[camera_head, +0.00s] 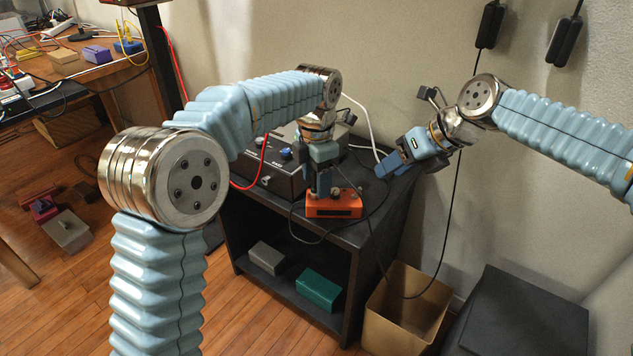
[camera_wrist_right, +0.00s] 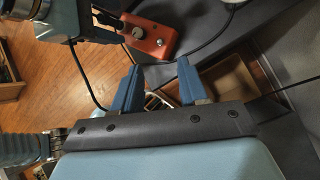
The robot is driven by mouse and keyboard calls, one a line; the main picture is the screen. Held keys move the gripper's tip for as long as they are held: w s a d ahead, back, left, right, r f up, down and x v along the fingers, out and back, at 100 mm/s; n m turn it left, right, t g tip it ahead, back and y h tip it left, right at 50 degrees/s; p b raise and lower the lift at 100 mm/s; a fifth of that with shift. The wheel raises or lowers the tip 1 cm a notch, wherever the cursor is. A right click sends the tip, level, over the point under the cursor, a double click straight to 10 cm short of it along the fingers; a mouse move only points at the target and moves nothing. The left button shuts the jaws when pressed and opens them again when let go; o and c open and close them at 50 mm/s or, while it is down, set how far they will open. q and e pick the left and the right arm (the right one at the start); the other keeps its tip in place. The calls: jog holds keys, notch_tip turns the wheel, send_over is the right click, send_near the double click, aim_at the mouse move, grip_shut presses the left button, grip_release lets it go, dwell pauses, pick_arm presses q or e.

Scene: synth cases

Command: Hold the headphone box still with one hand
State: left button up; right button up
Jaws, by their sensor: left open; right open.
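A small orange box with knobs on top, which I take as the headphone box (camera_head: 334,208), sits on the black stand's top near its front edge. It also shows at the top of the right wrist view (camera_wrist_right: 152,42), with a knob and a dark cable beside it. My left gripper (camera_head: 321,190) points down at the box, open; its fingers hide part of the box, and I cannot tell whether they touch it. My right gripper (camera_head: 388,168) is open and empty, to the right of the box and apart from it. Its two blue fingers show in the right wrist view (camera_wrist_right: 157,80).
A cardboard bin (camera_head: 408,305) stands at right. Loose cables hang around the stand.

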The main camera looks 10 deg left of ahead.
pick_arm(q)
jog(key=shift+f, duration=0.75)
